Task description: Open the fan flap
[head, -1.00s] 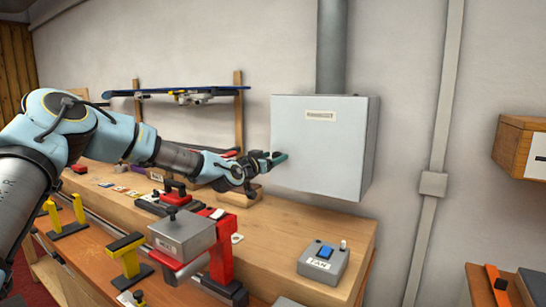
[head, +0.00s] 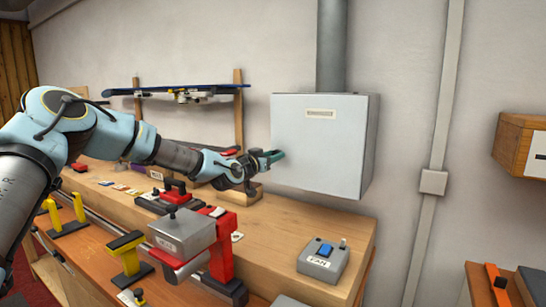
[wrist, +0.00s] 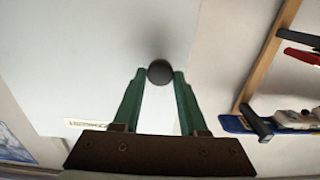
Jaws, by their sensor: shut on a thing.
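The fan flap is the front of a pale grey box (head: 320,150) on the wall, with a small label near its top and a duct rising from it. It looks closed. A dark round knob (wrist: 160,71) on the flap shows in the wrist view. My gripper (head: 275,156) is at the left edge of the flap in the head view. In the wrist view its green fingertips (wrist: 160,80) are shut on the knob, one on each side. The knob is hidden behind the fingers in the head view.
Below the box, a wooden bench (head: 270,230) carries a grey switch box labelled FAN (head: 323,260) and a red and grey press (head: 195,240). A blue shelf rail (head: 175,91) is on the wall at left. A conduit (head: 436,140) runs down the wall at right.

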